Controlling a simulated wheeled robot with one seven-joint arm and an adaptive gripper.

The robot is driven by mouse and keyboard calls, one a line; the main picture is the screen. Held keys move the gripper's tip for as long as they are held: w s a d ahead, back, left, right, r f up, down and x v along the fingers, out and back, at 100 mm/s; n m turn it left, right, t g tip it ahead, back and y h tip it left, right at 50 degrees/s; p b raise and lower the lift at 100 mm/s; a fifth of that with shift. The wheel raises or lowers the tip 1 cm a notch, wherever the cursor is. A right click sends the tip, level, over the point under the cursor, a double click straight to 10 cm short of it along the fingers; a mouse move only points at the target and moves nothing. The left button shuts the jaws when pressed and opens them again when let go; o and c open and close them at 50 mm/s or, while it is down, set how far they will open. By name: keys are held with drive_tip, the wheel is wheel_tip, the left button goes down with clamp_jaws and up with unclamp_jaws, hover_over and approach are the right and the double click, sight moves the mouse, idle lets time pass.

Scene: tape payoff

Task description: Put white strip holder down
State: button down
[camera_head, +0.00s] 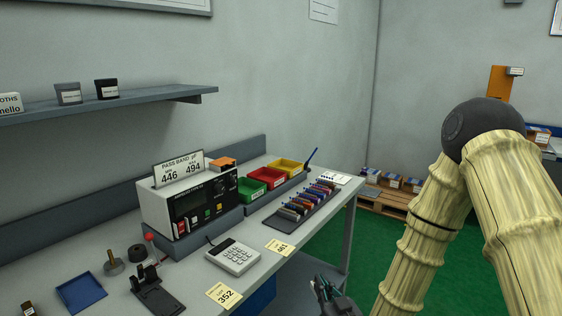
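My gripper (326,291) is at the bottom edge of the picture, right of the table's front edge and low beside it. It is dark, small and partly cut off by the frame. I cannot tell how far apart its fingers are or whether anything is between them. I cannot make out a white strip holder for certain. A dark rack (281,224) on the table holds several small strip-like pieces in different colours. A black fixture (157,297) stands near the front of the table.
The grey table (202,277) carries a meter box (190,208), a white keypad (233,257), a blue tray (81,292), and green, red and yellow bins (288,166). Yellow cards (223,295) lie along the front edge. A shelf (150,97) hangs above. Green floor is open at right.

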drive_tip(key=s+d+f+m+h+p, duration=0.2)
drive_tip(key=s+d+f+m+h, duration=0.1)
drive_tip(key=d+f+h, duration=0.2)
drive_tip(key=shift+s+d+f+m+t+h, duration=0.35)
drive_tip(key=shift+d+f, duration=0.3)
drive_tip(key=shift+d, duration=0.3)
drive_tip(key=shift+w, duration=0.1)
